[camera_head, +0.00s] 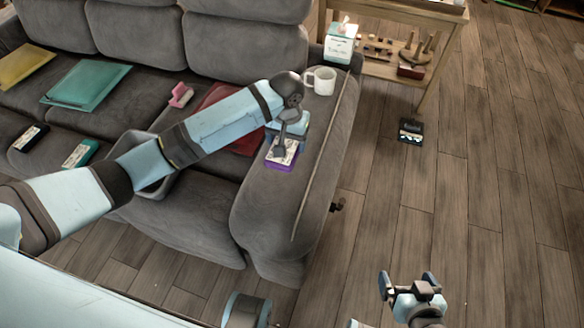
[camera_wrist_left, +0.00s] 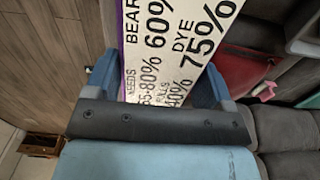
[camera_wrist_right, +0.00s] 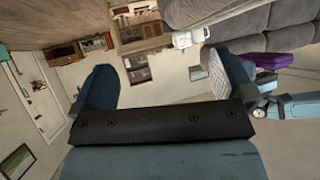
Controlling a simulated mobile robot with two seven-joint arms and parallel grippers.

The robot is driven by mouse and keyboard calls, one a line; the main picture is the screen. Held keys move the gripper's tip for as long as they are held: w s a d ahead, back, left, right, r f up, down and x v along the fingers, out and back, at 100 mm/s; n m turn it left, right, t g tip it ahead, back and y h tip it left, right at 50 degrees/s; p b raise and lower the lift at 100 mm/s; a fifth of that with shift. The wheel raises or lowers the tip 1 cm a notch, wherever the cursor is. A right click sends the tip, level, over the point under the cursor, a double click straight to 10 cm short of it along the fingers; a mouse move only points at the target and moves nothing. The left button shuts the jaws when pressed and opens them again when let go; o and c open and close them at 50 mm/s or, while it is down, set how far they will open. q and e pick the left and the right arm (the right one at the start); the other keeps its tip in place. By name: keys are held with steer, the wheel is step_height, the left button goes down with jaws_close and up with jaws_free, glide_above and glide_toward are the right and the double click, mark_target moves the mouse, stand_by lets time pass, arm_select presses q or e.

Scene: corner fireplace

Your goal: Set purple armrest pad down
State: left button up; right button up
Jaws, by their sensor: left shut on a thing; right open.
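The purple pad (camera_head: 281,160) has a white printed label on top. It is at the sofa armrest (camera_head: 262,215), under my left gripper (camera_head: 285,140). In the left wrist view its printed label (camera_wrist_left: 172,40) fills the space between the fingers of my left gripper (camera_wrist_left: 158,88), which is shut on it. The head view does not show clearly whether the pad touches the armrest. A purple thing, probably the pad, also shows in the right wrist view (camera_wrist_right: 270,59). My right gripper (camera_head: 410,283) is open and empty over the floor, right of the sofa; its fingers show in the right wrist view (camera_wrist_right: 160,85).
A white mug (camera_head: 320,82) stands on the armrest's far part, and a thin stick (camera_head: 325,155) lies along its right side. Cushion items include a teal folder (camera_head: 88,86), a red item (camera_head: 245,140) and a pink item (camera_head: 181,95). A wooden shelf (camera_head: 400,70) stands behind. Floor at right is mostly clear.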

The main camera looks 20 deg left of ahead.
arm_select(q)
steer(key=b, duration=0.2)
glide_above(288, 180)
step_height(288, 180, down, 10)
steer(key=shift+f, duration=1.15)
step_height(288, 180, down, 3)
steer(key=shift+f+b, duration=0.2)
steer(key=shift+b, duration=0.15)
arm_select(e)
steer(key=shift+w+f, duration=0.1)
steer(key=shift+f, duration=0.35)
arm_select(q)
steer(key=o, duration=0.9)
steer(key=shift+f, duration=0.1)
arm_select(e)
steer(key=shift+f, duration=0.25)
steer(key=shift+f, duration=0.1)
